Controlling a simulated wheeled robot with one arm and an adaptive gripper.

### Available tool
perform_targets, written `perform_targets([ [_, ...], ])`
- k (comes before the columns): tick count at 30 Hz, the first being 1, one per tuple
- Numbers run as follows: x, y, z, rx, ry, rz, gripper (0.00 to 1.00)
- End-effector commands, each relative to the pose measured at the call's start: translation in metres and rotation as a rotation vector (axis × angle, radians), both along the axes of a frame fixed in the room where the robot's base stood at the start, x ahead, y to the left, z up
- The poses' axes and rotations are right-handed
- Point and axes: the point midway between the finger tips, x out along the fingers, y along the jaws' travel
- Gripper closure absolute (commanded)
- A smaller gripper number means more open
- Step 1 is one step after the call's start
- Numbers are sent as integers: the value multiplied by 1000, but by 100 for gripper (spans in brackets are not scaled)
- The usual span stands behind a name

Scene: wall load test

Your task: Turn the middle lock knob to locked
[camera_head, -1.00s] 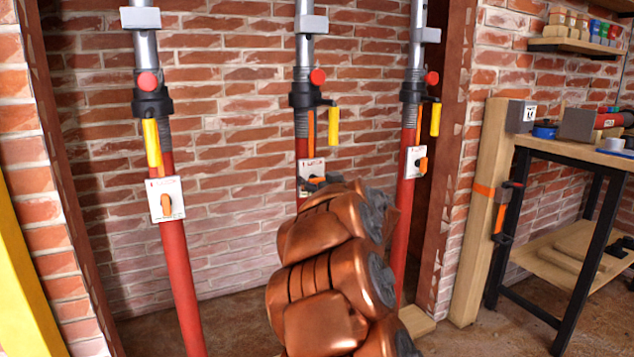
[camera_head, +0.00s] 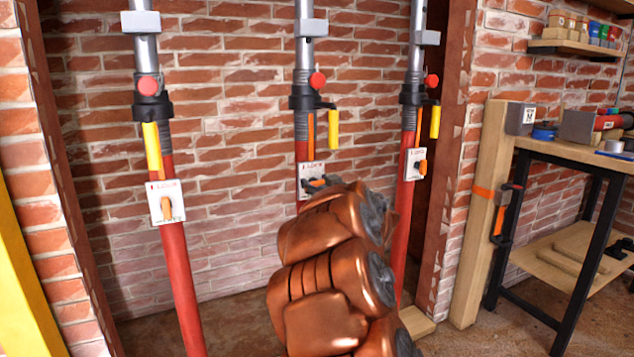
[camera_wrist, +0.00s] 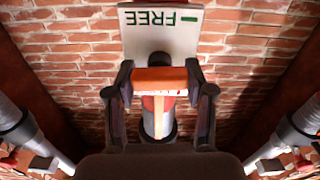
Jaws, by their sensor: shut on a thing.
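The middle prop (camera_head: 303,150) is a red tube with a white lock plate (camera_head: 311,176), partly hidden by my copper-coloured arm. My gripper (camera_head: 319,184) is at that plate. In the wrist view, its dark fingers (camera_wrist: 160,76) are shut on the two ends of the orange lock knob (camera_wrist: 166,82). The knob lies crosswise there, in front of the white plate (camera_wrist: 160,36). Green "FREE" lettering and a green mark show upside down on the plate. The rest of the plate is hidden behind knob and gripper.
A left prop (camera_head: 178,270) and a right prop (camera_head: 403,215) stand beside it, each with a white plate and orange knob. Yellow handles (camera_head: 333,128) hang from the collars. A brick wall (camera_head: 230,180) is behind; a workbench (camera_head: 575,150) stands at right.

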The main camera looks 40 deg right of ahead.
Motion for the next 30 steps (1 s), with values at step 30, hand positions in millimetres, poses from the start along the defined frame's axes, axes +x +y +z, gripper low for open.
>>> perform_targets([
  [30,1,4,-2,-847,298,3,82],
])
